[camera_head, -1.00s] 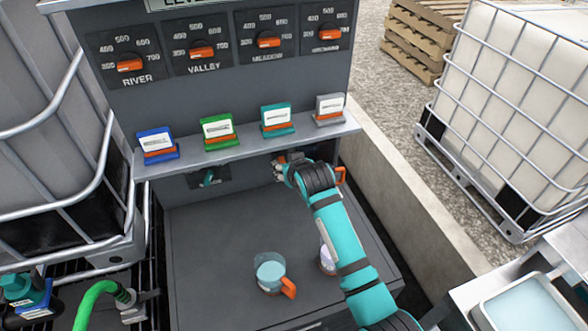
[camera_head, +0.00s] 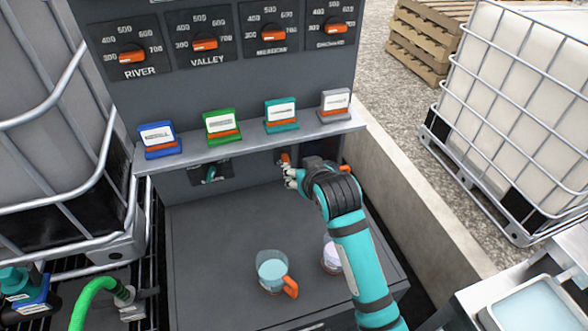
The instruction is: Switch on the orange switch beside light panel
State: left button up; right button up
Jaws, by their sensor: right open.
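A small orange part (camera_head: 286,159), which may be the switch, shows in the recess under the shelf of the grey panel. My right gripper (camera_head: 290,178) is open just below and in front of it. I cannot tell whether they touch. My teal right arm hides part of the recess. Another orange piece (camera_head: 346,169) shows to the right of the arm. A teal lever (camera_head: 209,173) sits on a dark plate in the left of the recess. I cannot make out which part is the light panel. My left gripper is not in view.
Several dials with orange pointers, such as the River dial (camera_head: 131,56), are above. Blue, green, teal and grey card holders stand on the shelf (camera_head: 190,156). A measuring jug (camera_head: 272,270) and a second vessel (camera_head: 331,256) stand on the dark worktop (camera_head: 205,285), near my arm.

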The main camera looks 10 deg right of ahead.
jog(key=s+f+t+b, duration=0.2)
jog(key=s+b, duration=0.2)
jog(key=b, duration=0.1)
send_near(286, 160)
jog(key=x, duration=0.8)
jog(key=shift+w+f+p, duration=0.1)
jog(key=shift+w+p, duration=0.2)
jog(key=shift+p, duration=0.1)
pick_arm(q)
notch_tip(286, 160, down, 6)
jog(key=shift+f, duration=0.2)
pick_arm(e)
grip_shut()
